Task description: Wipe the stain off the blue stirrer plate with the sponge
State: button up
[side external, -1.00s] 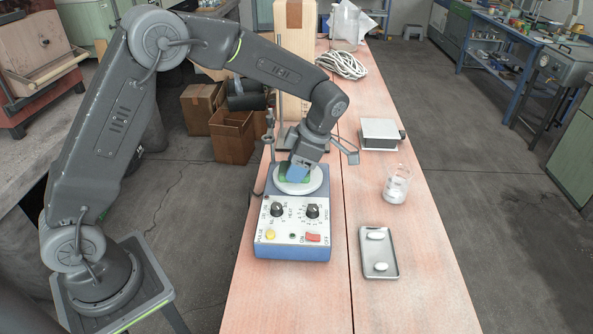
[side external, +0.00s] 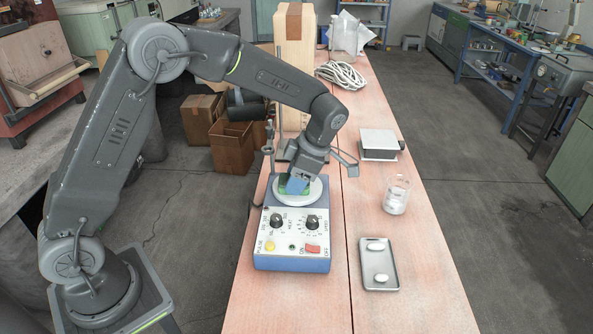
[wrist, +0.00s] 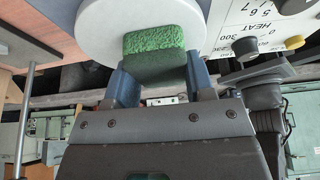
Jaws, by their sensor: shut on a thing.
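The blue stirrer plate (side external: 291,263) stands on the bench with its round white top (side external: 311,195) towards the back and its knobs in front. My gripper (side external: 296,185) is low over that white top, pointing down. In the wrist view my gripper (wrist: 164,85) has its two blue fingers on either side of the green sponge (wrist: 155,42), shut on it. The sponge lies at the white top (wrist: 97,20) and seems to touch it. In the side view the sponge (side external: 284,186) is partly hidden by the fingers. I see no stain; the sponge and gripper cover part of the top.
A metal rod stand (side external: 269,150) rises just behind and left of the plate. To the right are a grey-white box (side external: 379,143), a glass beaker (side external: 396,195) with white contents, and a tray (side external: 381,283) with two white pieces. A coiled cable (side external: 342,75) lies farther back.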

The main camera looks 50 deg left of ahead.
jog(key=shift+s+d, duration=0.9)
jog(key=shift+s, duration=0.05)
jog(key=shift+s+d+r, duration=0.1)
jog(key=shift+d, duration=0.05)
notch_tip(320, 180, up, 8)
